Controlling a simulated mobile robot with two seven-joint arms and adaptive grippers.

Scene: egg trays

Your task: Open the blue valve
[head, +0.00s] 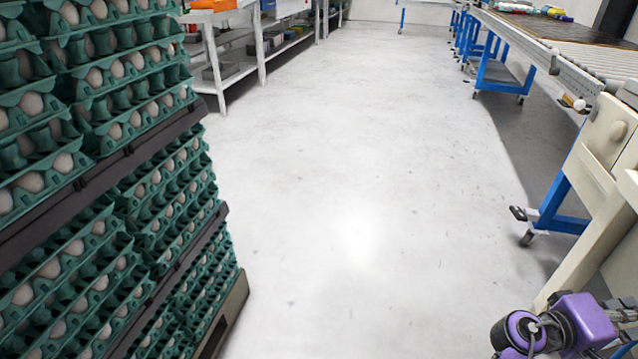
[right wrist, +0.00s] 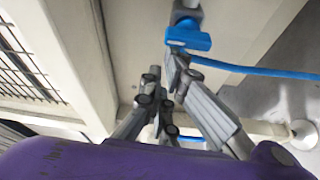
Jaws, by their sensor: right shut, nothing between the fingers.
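The blue valve (right wrist: 188,38) shows at the top of the right wrist view, with a blue handle on a grey pipe fitting. My right gripper (right wrist: 168,78) is shut and empty, with its fingers just below the valve handle. I cannot tell whether a fingertip touches the handle. In the head view only purple and dark parts of my right arm show at the bottom right, and the valve is not in view there. My left gripper is in neither view.
A blue hose (right wrist: 260,71) runs right from near the valve. Beige machine panels (right wrist: 85,60) and a grille stand at its left. Stacked green egg trays (head: 120,90) fill the head view's left. A conveyor (head: 560,55) stands at right. The floor (head: 350,180) between is clear.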

